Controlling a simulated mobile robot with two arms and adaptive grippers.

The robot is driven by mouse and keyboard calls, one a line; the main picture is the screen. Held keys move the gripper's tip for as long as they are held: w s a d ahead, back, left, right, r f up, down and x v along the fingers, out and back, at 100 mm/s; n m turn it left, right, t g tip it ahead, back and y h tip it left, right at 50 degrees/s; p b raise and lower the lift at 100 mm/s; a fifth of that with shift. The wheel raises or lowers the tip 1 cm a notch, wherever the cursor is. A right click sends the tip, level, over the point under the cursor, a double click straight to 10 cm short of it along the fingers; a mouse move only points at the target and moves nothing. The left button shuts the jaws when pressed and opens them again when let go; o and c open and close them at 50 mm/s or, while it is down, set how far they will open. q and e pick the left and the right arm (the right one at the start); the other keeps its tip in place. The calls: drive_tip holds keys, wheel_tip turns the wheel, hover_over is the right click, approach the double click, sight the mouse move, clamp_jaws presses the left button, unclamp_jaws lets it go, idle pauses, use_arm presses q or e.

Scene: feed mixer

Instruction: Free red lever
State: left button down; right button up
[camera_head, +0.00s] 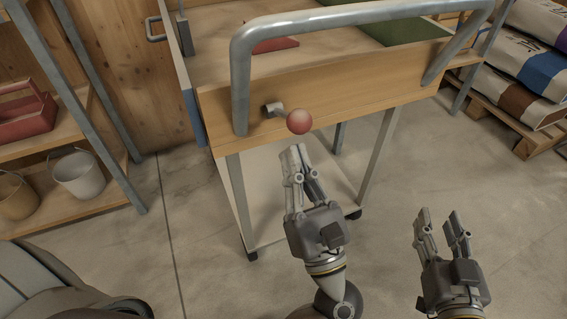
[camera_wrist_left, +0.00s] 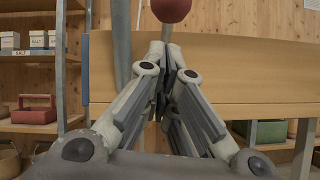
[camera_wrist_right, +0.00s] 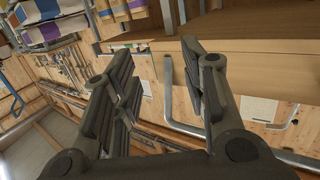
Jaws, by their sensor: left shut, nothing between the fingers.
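The red lever knob (camera_head: 299,121) is a round red ball on a short metal stem at the front board of a wooden cart (camera_head: 350,88). It also shows at the top of the left wrist view (camera_wrist_left: 171,8), with its stem running down behind my fingers. My left gripper (camera_head: 294,150) is shut and empty, just below the knob in the head view; I cannot tell whether it touches the lever. Its fingertips (camera_wrist_left: 170,48) meet in the left wrist view. My right gripper (camera_head: 440,215) is open and empty, low to the right of the cart.
A bent metal handlebar (camera_head: 340,20) spans the cart's front above the knob. A shelf on the left holds a red toolbox (camera_head: 25,118) and buckets (camera_head: 79,175). Stacked sacks (camera_head: 520,70) lie on a pallet at the right.

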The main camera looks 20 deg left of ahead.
use_arm(q)
drive_tip(key=shift+r+p, duration=0.4)
drive_tip(key=shift+r, duration=0.7)
use_arm(e)
drive_tip(key=shift+s+d+f+g+h, duration=0.15)
drive_tip(key=shift+s+d+f+g, duration=0.1)
drive_tip(key=shift+f+g, duration=0.4)
drive_tip(key=shift+s+d+f+g+h, duration=0.1)
drive_tip(key=shift+s+f+g+h, duration=0.2)
drive_tip(key=shift+f, duration=0.6)
drive_tip(key=shift+s+d+f+g+h, duration=0.1)
drive_tip(key=shift+s+d+f+g, duration=0.15)
drive_tip(key=shift+f+g, duration=0.45)
use_arm(q)
drive_tip(key=shift+s+r, duration=0.1)
drive_tip(key=shift+r, duration=0.05)
use_arm(e)
drive_tip(key=shift+f, duration=0.1)
use_arm(q)
drive_tip(key=shift+d, duration=0.1)
drive_tip(key=v, duration=1.2)
drive_tip(key=shift+f, duration=0.3)
